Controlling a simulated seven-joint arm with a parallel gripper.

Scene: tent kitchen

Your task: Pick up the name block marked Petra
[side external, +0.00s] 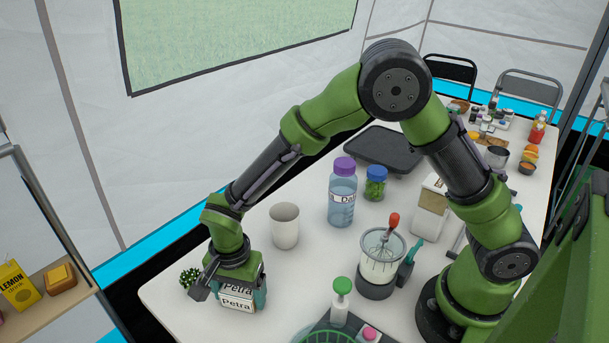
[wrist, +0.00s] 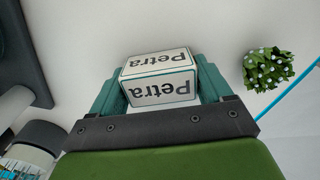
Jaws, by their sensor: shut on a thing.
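The name block marked Petra (side external: 238,300) is white with dark edges and black lettering. It is at the near left end of the white table in the side external view. In the wrist view the block (wrist: 160,82) sits between the two teal fingers, its name upside down on two faces. My gripper (side external: 240,285) is shut on the block, one finger on each side (wrist: 158,90). I cannot tell whether the block's underside touches the table.
A small flowering plant (side external: 189,278) stands left of my gripper; it also shows in the wrist view (wrist: 268,69). A white cup (side external: 285,226) and a labelled bottle (side external: 342,200) stand behind. A glass jar with a whisk (side external: 380,262) is to the right. The table's left edge is close.

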